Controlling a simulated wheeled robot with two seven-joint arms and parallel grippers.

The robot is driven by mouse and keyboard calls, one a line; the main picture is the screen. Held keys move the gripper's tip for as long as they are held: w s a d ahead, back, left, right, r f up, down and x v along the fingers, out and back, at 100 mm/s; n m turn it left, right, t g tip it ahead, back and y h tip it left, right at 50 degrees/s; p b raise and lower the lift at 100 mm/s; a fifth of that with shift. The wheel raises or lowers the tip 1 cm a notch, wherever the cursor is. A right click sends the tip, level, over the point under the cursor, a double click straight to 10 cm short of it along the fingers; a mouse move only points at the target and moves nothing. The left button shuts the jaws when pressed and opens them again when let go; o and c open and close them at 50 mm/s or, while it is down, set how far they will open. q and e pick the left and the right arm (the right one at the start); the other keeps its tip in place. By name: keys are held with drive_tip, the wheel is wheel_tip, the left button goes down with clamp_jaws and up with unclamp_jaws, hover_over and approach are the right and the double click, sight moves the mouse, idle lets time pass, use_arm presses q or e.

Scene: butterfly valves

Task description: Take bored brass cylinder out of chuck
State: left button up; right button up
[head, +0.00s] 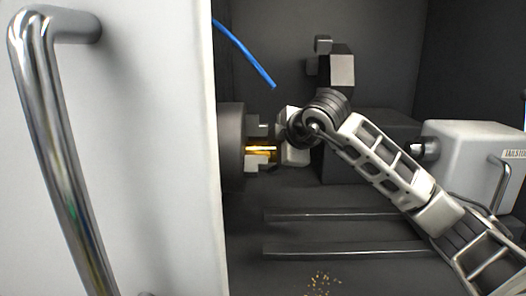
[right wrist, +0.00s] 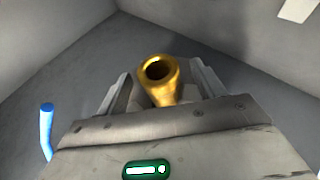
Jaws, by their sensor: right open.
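The bored brass cylinder (head: 262,149) shows as a short gold strip at the face of the dark grey chuck (head: 231,146) in the head view, between light grey blocks. In the right wrist view the cylinder (right wrist: 160,73) shows its round, dark bore. My right gripper (head: 277,149) is at the cylinder's right side, in front of the chuck. In the right wrist view its two fingers stand apart on either side of the cylinder (right wrist: 162,82); contact cannot be told. The cylinder's lower part is hidden behind the gripper body. My left gripper is not in view.
A white door (head: 150,150) with a steel handle (head: 45,130) fills the left. A blue hose (head: 245,54) hangs above the chuck. A white tailstock (head: 470,155) stands right. Two rails (head: 330,214) run below, with brass chips (head: 322,281) in front.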

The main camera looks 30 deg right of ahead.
clamp_jaws()
drive_tip(key=shift+r, duration=0.2)
drive_tip(key=shift+r, duration=0.1)
